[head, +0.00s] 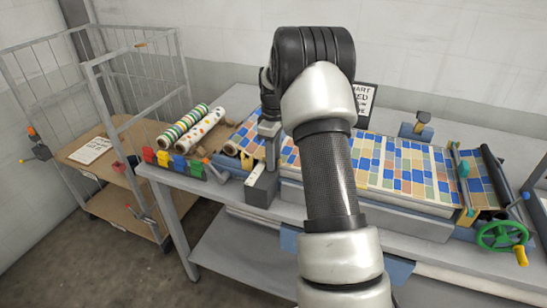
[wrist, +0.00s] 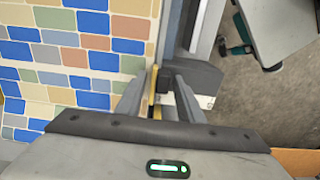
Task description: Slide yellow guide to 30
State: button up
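The yellow guide (wrist: 154,88) shows in the wrist view as a thin upright strip between my gripper's two fingers. My gripper (wrist: 165,88) has its fingers apart, with the strip close to the left finger and a gap towards the right one. In the head view a small yellow piece (head: 247,162) stands at the left end of the patterned sheet, just left of my gripper (head: 270,150). The arm hides part of the press there. I cannot read any scale or the number 30.
The patterned sheet (head: 405,165) runs right along the bench to a green handwheel (head: 500,237). Two rolls (head: 200,130) and several coloured blocks (head: 178,166) lie to the left. A wire cart (head: 110,130) stands further left. A sign (head: 366,104) stands behind the arm.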

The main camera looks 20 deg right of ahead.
notch_tip(320, 180, up, 17)
jog(key=shift+r, duration=0.2)
dwell(0.4)
dwell(0.3)
